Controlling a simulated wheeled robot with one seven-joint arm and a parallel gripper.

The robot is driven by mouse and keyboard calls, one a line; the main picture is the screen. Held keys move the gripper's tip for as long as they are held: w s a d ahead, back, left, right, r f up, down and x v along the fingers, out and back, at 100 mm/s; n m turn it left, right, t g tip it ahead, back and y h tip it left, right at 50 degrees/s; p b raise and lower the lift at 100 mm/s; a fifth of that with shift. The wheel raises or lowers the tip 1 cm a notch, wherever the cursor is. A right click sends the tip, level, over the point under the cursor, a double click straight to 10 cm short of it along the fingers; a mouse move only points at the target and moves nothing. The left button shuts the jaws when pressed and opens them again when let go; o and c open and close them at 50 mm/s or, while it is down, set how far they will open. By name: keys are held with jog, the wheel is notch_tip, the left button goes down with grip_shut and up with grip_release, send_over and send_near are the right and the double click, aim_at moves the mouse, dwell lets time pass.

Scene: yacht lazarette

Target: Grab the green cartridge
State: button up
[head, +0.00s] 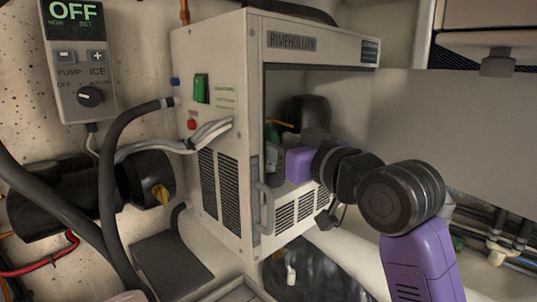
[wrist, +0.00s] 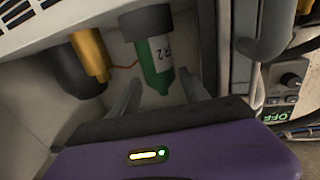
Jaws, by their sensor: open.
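The green cartridge (wrist: 155,68) shows in the wrist view, with a dark grey cap at its upper end and a white label on its side. My gripper (wrist: 159,78) is open, with one grey finger on each side of the cartridge's narrow lower end in the picture. I cannot tell whether a finger touches it. In the head view, my purple gripper body (head: 299,163) reaches into the open front of the white Rimehollow cabinet (head: 205,60). The cartridge is not clearly visible there, and the fingertips are hard to make out.
A brass-coloured cylinder (wrist: 90,55) stands beside the cartridge in the wrist view, with a thin red wire behind. The cabinet's side walls and handle (head: 266,208) are close to my arm. A control box (head: 77,60) and black hoses are at left.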

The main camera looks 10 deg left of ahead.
aim_at(275, 141)
jog(key=x, duration=0.3)
jog(key=shift+w+p, duration=0.1)
jog(key=shift+p, duration=0.25)
grip_shut()
jog(key=shift+r, duration=0.1)
